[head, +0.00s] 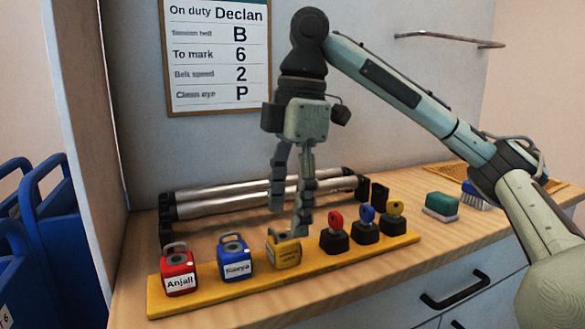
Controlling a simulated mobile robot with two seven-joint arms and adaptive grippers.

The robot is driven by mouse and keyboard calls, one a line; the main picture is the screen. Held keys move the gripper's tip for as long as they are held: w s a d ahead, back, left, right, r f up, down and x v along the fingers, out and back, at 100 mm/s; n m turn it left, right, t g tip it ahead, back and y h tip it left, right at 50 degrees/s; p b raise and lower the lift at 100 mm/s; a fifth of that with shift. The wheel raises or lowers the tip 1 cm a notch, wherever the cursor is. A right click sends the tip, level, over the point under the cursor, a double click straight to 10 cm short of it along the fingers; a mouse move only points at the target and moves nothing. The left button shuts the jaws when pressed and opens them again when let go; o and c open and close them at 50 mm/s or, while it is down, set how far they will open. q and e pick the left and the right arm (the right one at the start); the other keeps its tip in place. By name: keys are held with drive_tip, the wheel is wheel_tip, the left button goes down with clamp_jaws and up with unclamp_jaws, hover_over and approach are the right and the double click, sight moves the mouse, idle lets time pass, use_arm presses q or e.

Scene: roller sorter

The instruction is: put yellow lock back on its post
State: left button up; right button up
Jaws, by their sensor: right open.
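The yellow lock (285,254) stands in the row on the yellow board (217,291), right of the blue lock. It has a label too small to read. My right gripper (288,222) points down just above it with its two fingers spread. One fingertip overlaps the lock's top in the picture, so I cannot tell whether it touches. Any post under the lock is hidden. My left gripper is not in view.
A red lock (178,273) and a blue lock (235,260) stand left on the board. Metal rollers (235,202) lie behind. A green-topped block (441,205) sits further right.

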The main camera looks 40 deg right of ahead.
wheel_tip(320, 180, up, 7)
drive_tip(key=shift+d, duration=0.45)
drive_tip(key=shift+s+f, duration=0.15)
drive_tip(key=shift+f, duration=0.05)
